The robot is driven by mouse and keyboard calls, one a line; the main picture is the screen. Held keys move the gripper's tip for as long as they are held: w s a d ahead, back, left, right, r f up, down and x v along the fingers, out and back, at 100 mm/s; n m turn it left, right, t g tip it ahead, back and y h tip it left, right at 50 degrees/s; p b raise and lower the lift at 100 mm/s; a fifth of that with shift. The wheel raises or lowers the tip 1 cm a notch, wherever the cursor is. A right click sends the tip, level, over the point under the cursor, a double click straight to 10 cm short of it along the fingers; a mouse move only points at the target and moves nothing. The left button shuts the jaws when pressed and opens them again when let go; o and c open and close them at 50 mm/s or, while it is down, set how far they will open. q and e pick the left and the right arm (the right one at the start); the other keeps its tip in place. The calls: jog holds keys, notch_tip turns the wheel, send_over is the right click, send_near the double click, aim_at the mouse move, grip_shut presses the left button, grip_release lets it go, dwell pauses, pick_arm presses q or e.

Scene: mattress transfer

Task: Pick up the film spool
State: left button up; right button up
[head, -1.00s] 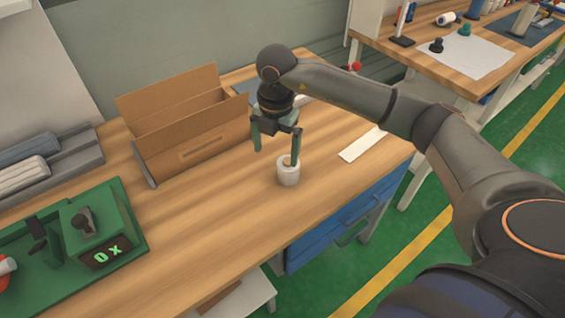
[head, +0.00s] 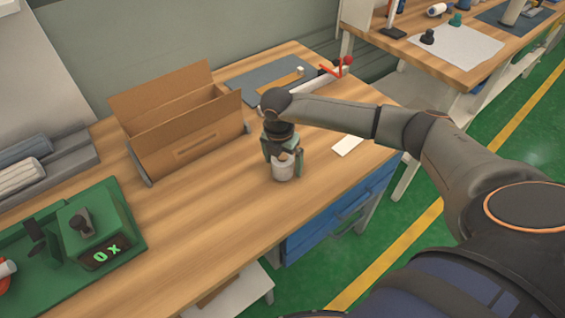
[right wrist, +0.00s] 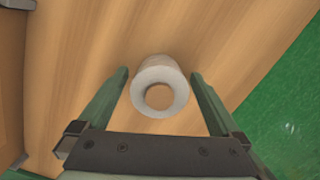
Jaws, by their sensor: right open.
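The film spool (head: 283,172) is a small white roll with a tan core, standing upright on the wooden workbench. My right gripper (head: 284,160) is low over it, pointing down, with its green fingers around the spool's upper part in the head view. In the right wrist view the spool (right wrist: 160,88) sits between the tips of the two open fingers (right wrist: 160,85), with a gap on each side. The left gripper is not in view.
An open cardboard box (head: 185,122) stands left of the spool. A green device with a display (head: 95,235) is at the front left. A white strip (head: 347,145) lies to the right, and a grey mat (head: 262,86) lies behind. Bare bench (head: 215,205) lies in front.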

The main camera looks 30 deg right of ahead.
jog(key=shift+f, duration=0.4)
jog(key=shift+c, duration=0.2)
jog(key=shift+w+r, duration=0.1)
jog(key=c, duration=1.5)
jog(key=shift+o, duration=0.2)
